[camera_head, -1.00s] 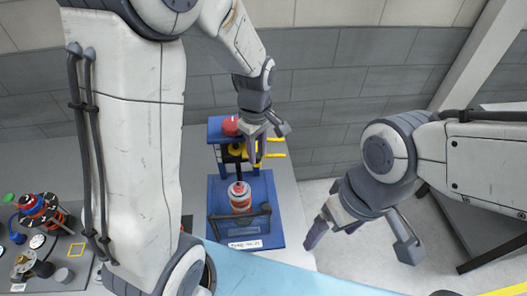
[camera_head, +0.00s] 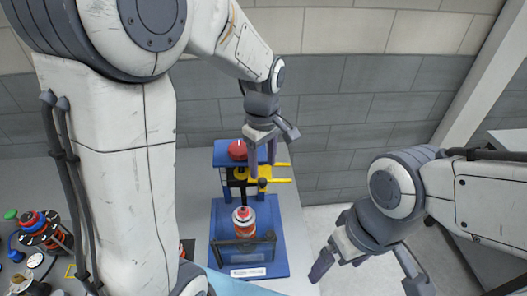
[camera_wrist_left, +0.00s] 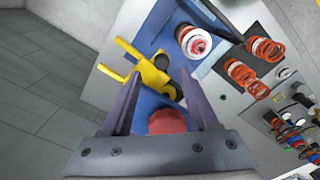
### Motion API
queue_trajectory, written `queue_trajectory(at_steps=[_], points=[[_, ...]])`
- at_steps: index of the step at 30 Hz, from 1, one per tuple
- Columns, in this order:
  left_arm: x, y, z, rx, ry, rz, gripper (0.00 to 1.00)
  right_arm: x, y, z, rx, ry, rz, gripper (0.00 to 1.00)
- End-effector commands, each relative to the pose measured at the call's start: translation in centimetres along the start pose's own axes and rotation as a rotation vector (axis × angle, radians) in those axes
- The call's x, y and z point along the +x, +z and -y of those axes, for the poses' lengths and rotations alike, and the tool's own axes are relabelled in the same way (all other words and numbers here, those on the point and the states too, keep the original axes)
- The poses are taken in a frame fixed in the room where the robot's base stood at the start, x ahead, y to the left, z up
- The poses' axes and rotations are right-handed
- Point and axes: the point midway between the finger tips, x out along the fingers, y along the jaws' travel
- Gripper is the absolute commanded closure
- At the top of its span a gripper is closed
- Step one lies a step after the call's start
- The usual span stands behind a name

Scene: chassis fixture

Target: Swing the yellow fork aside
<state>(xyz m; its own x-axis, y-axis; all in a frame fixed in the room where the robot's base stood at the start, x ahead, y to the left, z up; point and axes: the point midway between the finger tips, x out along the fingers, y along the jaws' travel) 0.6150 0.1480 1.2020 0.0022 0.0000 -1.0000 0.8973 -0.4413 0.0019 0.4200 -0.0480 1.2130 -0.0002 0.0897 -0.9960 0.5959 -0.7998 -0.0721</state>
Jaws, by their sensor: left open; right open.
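The yellow fork (camera_head: 262,181) is part of the blue fixture (camera_head: 283,225), with its two prongs pointing right in the head view. It also shows in the left wrist view (camera_wrist_left: 150,74), ahead of the fingertips. My left gripper (camera_head: 262,166) is open at the fork, its fingers pointing down. In the left wrist view its two fingers (camera_wrist_left: 163,90) stand apart with nothing clearly held between them. I cannot tell whether a finger touches the fork. My right gripper (camera_head: 365,275) is open and empty, right of the fixture.
A red knob (camera_head: 237,149) tops the fixture behind the fork. Coil springs (camera_wrist_left: 240,72) and small parts lie on the bench. Floor is clear to the right.

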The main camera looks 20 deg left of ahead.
Motion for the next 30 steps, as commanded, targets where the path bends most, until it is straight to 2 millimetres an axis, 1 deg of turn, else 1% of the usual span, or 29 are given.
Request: queue_trajectory(at_steps=[1,3,6,9,12,26,28,29,30], points=[[-1.0,0.0,-0.1,0.0,0.006,-0.002,0.4,0.4,0.0,0.0,0.001,0.0,0.0,0.07],[-2.3,-0.1,-0.1,0.0,0.006,-0.002,0.4,0.7,0.0,-0.1,0.001,0.0,0.0,0.07],[-3.9,0.0,-0.1,-0.001,0.004,-0.002,0.4,0.9,0.1,-0.1,0.002,0.0,0.0,0.07],[-5.0,0.0,-0.1,-0.001,0.003,-0.001,0.4,1.0,0.1,-0.1,0.002,0.0,0.0,0.07],[-5.6,0.0,0.0,-0.001,0.001,-0.001,0.4,1.0,0.1,-0.1,0.002,0.0,0.0,0.07],[-5.7,0.1,0.0,0.003,0.0,0.0,0.4,1.0,0.1,-0.1,0.002,0.0,0.0,0.07],[-5.3,0.7,0.2,0.043,0.001,0.002,0.4,1.3,0.1,-0.1,0.002,0.0,0.0,0.07],[-5.0,1.3,0.3,0.082,0.002,0.003,0.4,1.5,0.1,-0.1,0.002,0.0,0.0,0.07],[-4.5,2.3,0.7,0.153,0.005,0.006,0.4,1.9,0.1,-0.1,0.002,0.0,0.0,0.07]])
